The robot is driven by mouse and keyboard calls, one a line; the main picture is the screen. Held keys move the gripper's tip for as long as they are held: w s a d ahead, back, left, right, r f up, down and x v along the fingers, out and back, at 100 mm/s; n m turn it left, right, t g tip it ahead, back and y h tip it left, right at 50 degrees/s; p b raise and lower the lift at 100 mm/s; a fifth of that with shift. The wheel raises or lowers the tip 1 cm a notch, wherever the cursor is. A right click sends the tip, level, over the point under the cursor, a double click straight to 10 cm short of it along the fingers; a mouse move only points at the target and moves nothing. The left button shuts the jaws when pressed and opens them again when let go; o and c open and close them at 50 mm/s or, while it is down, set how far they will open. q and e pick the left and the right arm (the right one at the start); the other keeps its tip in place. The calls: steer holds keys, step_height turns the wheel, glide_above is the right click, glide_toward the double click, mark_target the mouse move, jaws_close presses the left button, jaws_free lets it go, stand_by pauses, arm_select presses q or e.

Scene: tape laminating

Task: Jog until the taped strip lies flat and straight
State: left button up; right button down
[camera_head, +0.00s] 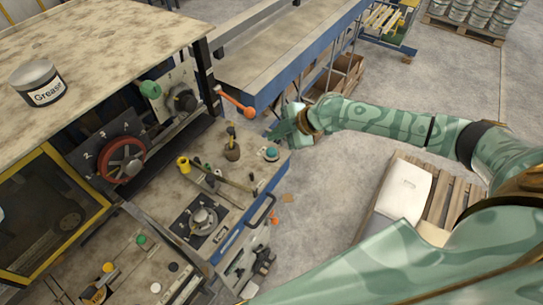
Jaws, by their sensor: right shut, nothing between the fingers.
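My right gripper (279,132) is shut and empty. It hangs at the far right corner of the machine's control bench (233,182), just above and beyond a teal button (271,154). I see a gap in the picture between the gripper and the button, but cannot tell the height. An orange-tipped lever (249,112) is to the left of the gripper. A red handwheel (121,160) with a numbered plate stands farther left. I cannot make out a taped strip in this view. My left gripper is not in view.
A grease can (36,83) stands on the machine's top. Several levers and a round dial (202,217) crowd the bench. A long blue-edged table (285,55) lies beyond. A wooden pallet (446,197) with a white sack (403,190) is at right.

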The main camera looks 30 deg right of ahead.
mark_target(275, 152)
steer(key=shift+f+b, duration=0.9)
steer(key=shift+f, duration=0.7)
stand_by(0.7)
steer(key=shift+f+b, duration=0.35)
